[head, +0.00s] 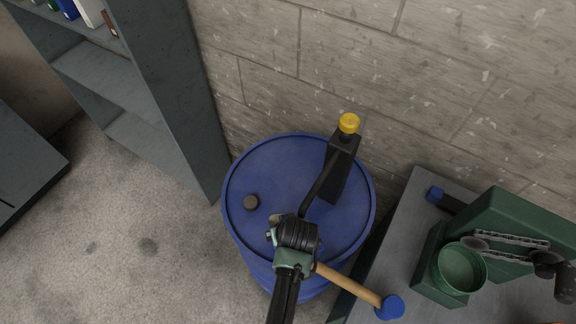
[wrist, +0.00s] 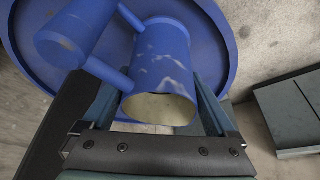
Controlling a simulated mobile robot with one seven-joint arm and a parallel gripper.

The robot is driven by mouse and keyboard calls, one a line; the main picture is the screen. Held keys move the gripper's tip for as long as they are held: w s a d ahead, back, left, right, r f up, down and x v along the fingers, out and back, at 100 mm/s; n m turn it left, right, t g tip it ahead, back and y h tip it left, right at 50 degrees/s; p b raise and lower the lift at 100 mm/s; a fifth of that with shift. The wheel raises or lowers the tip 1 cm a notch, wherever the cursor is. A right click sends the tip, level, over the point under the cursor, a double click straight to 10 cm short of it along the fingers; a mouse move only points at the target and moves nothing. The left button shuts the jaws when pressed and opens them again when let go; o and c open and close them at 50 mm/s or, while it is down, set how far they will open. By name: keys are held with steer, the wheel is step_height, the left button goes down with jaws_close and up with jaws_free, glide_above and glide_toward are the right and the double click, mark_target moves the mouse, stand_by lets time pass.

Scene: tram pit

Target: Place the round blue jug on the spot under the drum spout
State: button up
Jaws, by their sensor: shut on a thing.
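In the wrist view the round blue jug (wrist: 162,55) has a scuffed wall, a pale inside and a thick side handle (wrist: 75,38) to the left. Its open mouth faces the wrist camera. My gripper (head: 293,262) is shut on the jug, with one finger on each side of its body. In the head view my wrist hides the jug. A dark fitting (head: 338,175) with a yellow cap (head: 349,123) rises at the drum's far right. The spot under the spout cannot be made out.
A grey shelf unit (head: 165,85) stands at the left. At the right, a grey bench (head: 398,225) holds a green machine (head: 510,235) with a round cup. A wooden-handled tool with a blue head (head: 390,307) lies near the bench edge. A block wall closes the back.

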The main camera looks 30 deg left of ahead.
steer(key=shift+w+d+f+b, duration=0.15)
steer(key=shift+f+b, duration=0.4)
steer(key=shift+f, duration=0.1)
steer(key=shift+f, duration=0.2)
steer(key=o, duration=1.4)
steer(key=shift+r, duration=0.15)
